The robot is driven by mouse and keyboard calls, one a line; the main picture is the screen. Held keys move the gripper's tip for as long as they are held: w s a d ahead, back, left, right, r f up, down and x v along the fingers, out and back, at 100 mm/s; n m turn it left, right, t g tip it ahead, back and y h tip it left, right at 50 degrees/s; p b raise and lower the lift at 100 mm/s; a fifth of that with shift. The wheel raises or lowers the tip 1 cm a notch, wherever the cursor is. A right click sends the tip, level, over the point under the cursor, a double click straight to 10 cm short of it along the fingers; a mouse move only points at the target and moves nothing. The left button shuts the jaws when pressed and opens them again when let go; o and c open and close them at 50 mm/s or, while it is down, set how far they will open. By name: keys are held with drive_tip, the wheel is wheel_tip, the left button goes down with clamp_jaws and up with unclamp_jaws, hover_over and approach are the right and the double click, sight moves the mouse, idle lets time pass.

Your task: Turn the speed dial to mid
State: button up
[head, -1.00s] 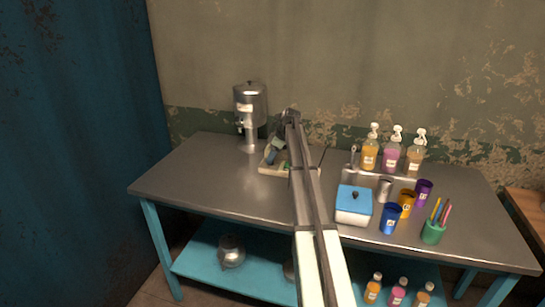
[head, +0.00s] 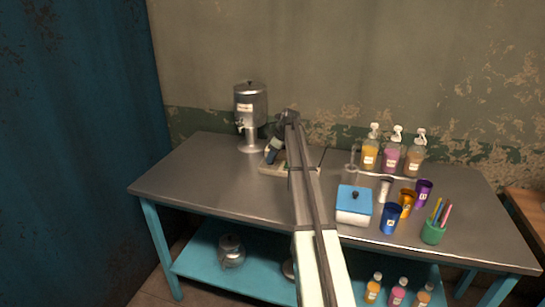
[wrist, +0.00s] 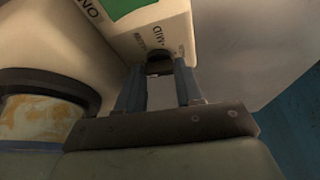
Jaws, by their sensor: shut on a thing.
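The speed dial (wrist: 159,67) is a small dark knob on the cream front of the machine (wrist: 165,22) in the wrist view. My gripper (wrist: 160,84) has its two fingers on either side of the knob and is shut on it. The word MID is printed just above the knob, with other lettering to its left partly readable. Which mark the dial points at cannot be told. In the head view, my gripper (head: 273,151) is low over the machine's cream base (head: 268,171), and my arm hides most of the machine and the dial.
A steel dispenser (head: 250,115) stands at the back left of the metal table (head: 205,180). To the right are a blue-lidded box (head: 354,203), several cups, a green pen holder (head: 432,233) and pump bottles (head: 391,155). The table's left part is clear.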

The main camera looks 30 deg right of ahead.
drive_tip(key=m, duration=0.2)
drive_tip(key=m+h, duration=0.1)
drive_tip(key=m, duration=0.1)
drive_tip(key=m+t+h, duration=0.1)
drive_tip(key=m, duration=0.1)
drive_tip(key=shift+s+a, duration=0.15)
drive_tip(key=shift+a, duration=0.15)
drive_tip(key=m+h, duration=0.1)
drive_tip(key=m, duration=0.1)
drive_tip(key=m+h, duration=0.1)
drive_tip(key=m, duration=0.2)
drive_tip(key=shift+a+m, duration=0.2)
drive_tip(key=shift+m, duration=0.1)
drive_tip(key=m, duration=0.2)
drive_tip(key=m+g+h, duration=0.1)
drive_tip(key=m+h, duration=0.1)
drive_tip(key=m, duration=0.1)
drive_tip(key=shift+w+a+m, duration=0.2)
drive_tip(key=shift+w+m, duration=0.05)
drive_tip(key=shift+m, duration=0.05)
drive_tip(key=m+g, duration=0.1)
drive_tip(key=m, duration=0.1)
drive_tip(key=m+g+h, duration=0.1)
drive_tip(key=m, duration=0.2)
drive_tip(key=shift+w+a, duration=0.1)
drive_tip(key=shift+w, duration=0.05)
drive_tip(key=o, duration=0.8)
drive_tip(key=shift+c, duration=0.2)
